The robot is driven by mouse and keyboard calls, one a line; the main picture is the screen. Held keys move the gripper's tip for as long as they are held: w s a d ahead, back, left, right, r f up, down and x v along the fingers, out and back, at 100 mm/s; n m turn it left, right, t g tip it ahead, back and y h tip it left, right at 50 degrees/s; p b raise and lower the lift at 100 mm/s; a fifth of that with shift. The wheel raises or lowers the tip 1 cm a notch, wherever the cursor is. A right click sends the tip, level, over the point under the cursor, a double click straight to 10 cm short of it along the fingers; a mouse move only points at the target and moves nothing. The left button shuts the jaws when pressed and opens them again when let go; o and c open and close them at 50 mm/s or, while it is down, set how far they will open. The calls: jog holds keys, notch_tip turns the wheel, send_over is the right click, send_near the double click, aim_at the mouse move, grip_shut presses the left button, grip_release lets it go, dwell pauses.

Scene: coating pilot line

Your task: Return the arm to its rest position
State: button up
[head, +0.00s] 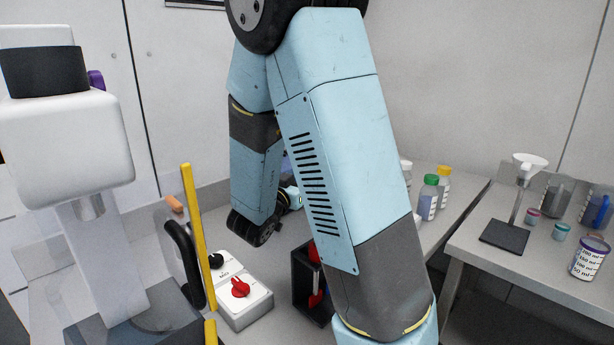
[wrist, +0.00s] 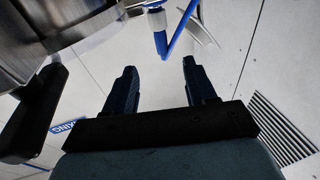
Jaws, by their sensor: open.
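My light-blue arm fills the middle of the head view, bent over the bench. My gripper is hidden behind the arm in the head view, or too unclear there to make out. In the wrist view my gripper (wrist: 160,88) shows two dark fingers set well apart. Nothing is between the fingers. A shiny metal vessel (wrist: 75,35) with a black handle (wrist: 35,110) is at the upper left of the wrist view, close beside the left finger. I cannot tell whether they touch.
A white mixer-like machine (head: 65,140) stands at the left, beside a yellow bar (head: 197,235). A control box with a red knob (head: 240,288) and a black holder (head: 310,285) are near the arm. Bottles (head: 428,197) and a funnel stand (head: 505,236) are at the right.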

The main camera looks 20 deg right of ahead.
jog(key=shift+w, duration=0.1)
dwell(0.4)
jog(key=w+a+r+n+t+y, duration=0.35)
jog(key=a+y, duration=0.25)
jog(key=y, duration=0.5)
jog(key=s+a+r+n+g+y, duration=0.2)
jog(key=s+a+r+n+y, duration=0.15)
jog(key=s+y, duration=0.3)
jog(key=s+n+g, duration=0.1)
jog(key=s+g, duration=0.1)
jog(key=s, duration=0.5)
jog(key=s+d+n+g+h, duration=0.1)
jog(key=s+g, duration=0.1)
jog(key=s, duration=0.5)
jog(key=s+n+g, duration=0.2)
jog(key=s, duration=0.6)
jog(key=shift+d+r+g, duration=0.15)
jog(key=shift+d+g, duration=0.05)
jog(key=shift+g, duration=0.05)
jog(key=shift+s+d+h, duration=0.1)
jog(key=shift+s+h, duration=0.15)
